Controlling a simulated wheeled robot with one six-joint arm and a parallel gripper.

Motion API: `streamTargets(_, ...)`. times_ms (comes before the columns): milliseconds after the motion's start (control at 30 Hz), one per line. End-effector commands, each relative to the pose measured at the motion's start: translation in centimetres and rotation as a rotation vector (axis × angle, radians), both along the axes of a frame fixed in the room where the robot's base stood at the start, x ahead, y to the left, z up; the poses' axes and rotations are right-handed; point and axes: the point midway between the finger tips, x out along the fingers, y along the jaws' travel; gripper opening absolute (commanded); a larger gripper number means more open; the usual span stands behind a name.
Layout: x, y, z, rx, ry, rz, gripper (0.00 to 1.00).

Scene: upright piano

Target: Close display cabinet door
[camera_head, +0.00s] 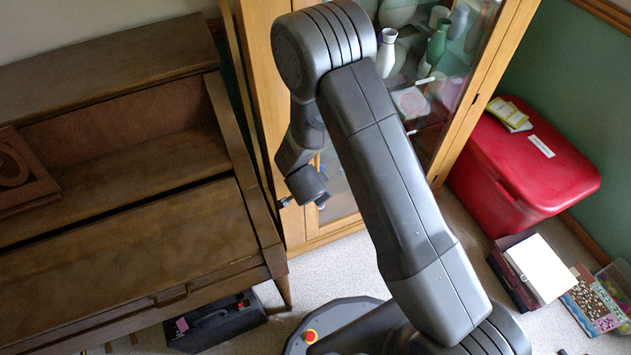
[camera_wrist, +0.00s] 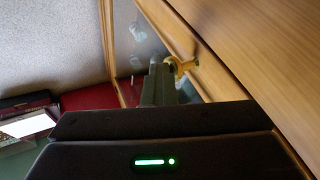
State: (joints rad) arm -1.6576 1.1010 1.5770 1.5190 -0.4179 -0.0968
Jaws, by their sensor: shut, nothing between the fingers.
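The display cabinet (camera_head: 262,60) is light wood with glass, standing behind my arm in the head view. Its wood-framed glass door shows in part; my arm covers much of it, and I cannot tell how far it stands open. In the wrist view a wooden panel (camera_wrist: 250,50) fills the right side, with a glass pane (camera_wrist: 140,45) left of it. A small brass-coloured knob or key (camera_wrist: 183,66) sticks out from the wood. My gripper (camera_wrist: 160,72) is shut and empty, close to the left of this knob; contact is unclear. In the head view my gripper (camera_head: 314,197) is low at the cabinet's left part.
A brown upright piano (camera_head: 130,240) stands left of the cabinet, with a black case (camera_head: 215,325) below it. A red chest (camera_head: 525,165) stands at the right, with boxes (camera_head: 540,265) on the carpet before it. Vases (camera_head: 387,50) stand inside the cabinet.

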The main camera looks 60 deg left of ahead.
Motion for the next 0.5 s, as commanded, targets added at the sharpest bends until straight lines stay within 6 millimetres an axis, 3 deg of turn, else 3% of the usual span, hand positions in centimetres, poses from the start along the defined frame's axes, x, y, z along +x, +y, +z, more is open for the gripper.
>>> streamTargets(33, -0.2, 1.5, 0.6, 0.028, 0.0, 0.013, 0.0)
streamTargets(333, -0.2, 1.5, 0.8, 0.03, 0.0, 0.014, 0.0)
streamTargets(500, -0.9, 0.5, 2.3, 0.029, 0.0, 0.015, 0.0)
